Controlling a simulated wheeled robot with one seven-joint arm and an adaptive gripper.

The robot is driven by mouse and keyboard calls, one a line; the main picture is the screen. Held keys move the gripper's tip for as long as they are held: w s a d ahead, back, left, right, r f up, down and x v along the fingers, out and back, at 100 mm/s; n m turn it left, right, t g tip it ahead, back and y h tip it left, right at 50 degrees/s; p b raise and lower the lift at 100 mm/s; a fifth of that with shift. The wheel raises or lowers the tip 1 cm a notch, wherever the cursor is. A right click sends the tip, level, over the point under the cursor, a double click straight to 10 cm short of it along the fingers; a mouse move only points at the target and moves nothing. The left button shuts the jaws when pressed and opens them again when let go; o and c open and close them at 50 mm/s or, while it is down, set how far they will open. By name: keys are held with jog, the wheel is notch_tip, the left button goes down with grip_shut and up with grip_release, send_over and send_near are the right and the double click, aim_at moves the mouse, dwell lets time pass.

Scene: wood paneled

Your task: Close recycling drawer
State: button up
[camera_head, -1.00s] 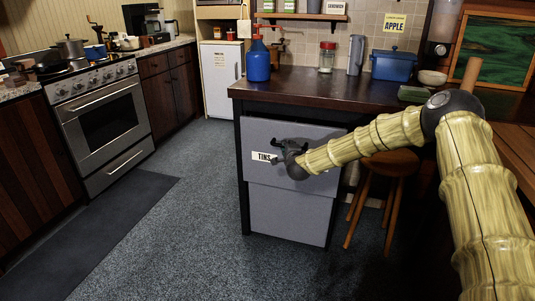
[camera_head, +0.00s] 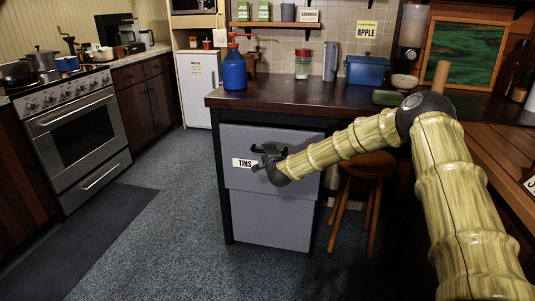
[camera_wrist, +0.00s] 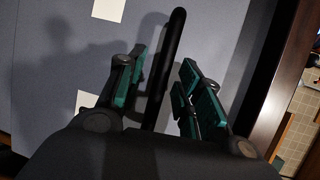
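The grey upper drawer (camera_head: 295,176), with a white "TINS" label (camera_head: 243,163), is at the front of the dark-topped counter. Its front sticks out slightly past the lower grey front (camera_head: 275,218). My gripper (camera_head: 268,153) is at the drawer's black handle (camera_head: 285,150). In the wrist view, the black handle bar (camera_wrist: 170,70) runs between the two green-padded fingers of my gripper (camera_wrist: 163,78). The fingers are apart, with visible gaps beside the bar. White label pieces (camera_wrist: 108,9) show on the drawer front (camera_wrist: 50,60). In the head view, my gripper hides part of the handle.
A wooden stool (camera_head: 365,175) stands right of the drawers, under my arm. A blue bottle (camera_head: 234,70), a jar (camera_head: 302,64) and a blue container (camera_head: 367,70) stand on the countertop (camera_head: 300,97). The carpet (camera_head: 180,220) left of the drawers is clear.

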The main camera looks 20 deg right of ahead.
jog(key=v, duration=1)
jog(key=shift+s, duration=0.4)
jog(key=shift+a, duration=0.1)
jog(key=s+a+f+n+g+y, duration=0.1)
jog(key=s+a+f+n, duration=0.1)
jog(key=s+a+f, duration=0.3)
jog(key=s+a+f+n+g+y, duration=0.1)
jog(key=s+a+f+n, duration=0.15)
jog(key=f, duration=0.45)
jog(key=s+a+f+n+g+y, duration=0.1)
jog(key=s+a+f+n+g, duration=0.25)
jog(key=s+f, duration=0.6)
jog(key=s+a+f+n+g+y, duration=0.1)
jog(key=s+a+f+n+g, duration=0.25)
jog(key=s+f, duration=0.6)
jog(key=s+d+f+n+g+h, duration=0.1)
jog(key=s+d+f+n+g, duration=0.15)
jog(key=s, duration=0.95)
jog(key=s+d+f+n+g, duration=0.1)
jog(key=s+n+g, duration=0.15)
jog(key=s, duration=0.85)
jog(key=s+d+f+n+g+h, duration=0.15)
jog(key=s+n, duration=0.25)
jog(key=s, duration=0.8)
notch_tip(320, 180, up, 19)
jog(key=p, duration=1.9)
jog(key=shift+s+y, duration=0.35)
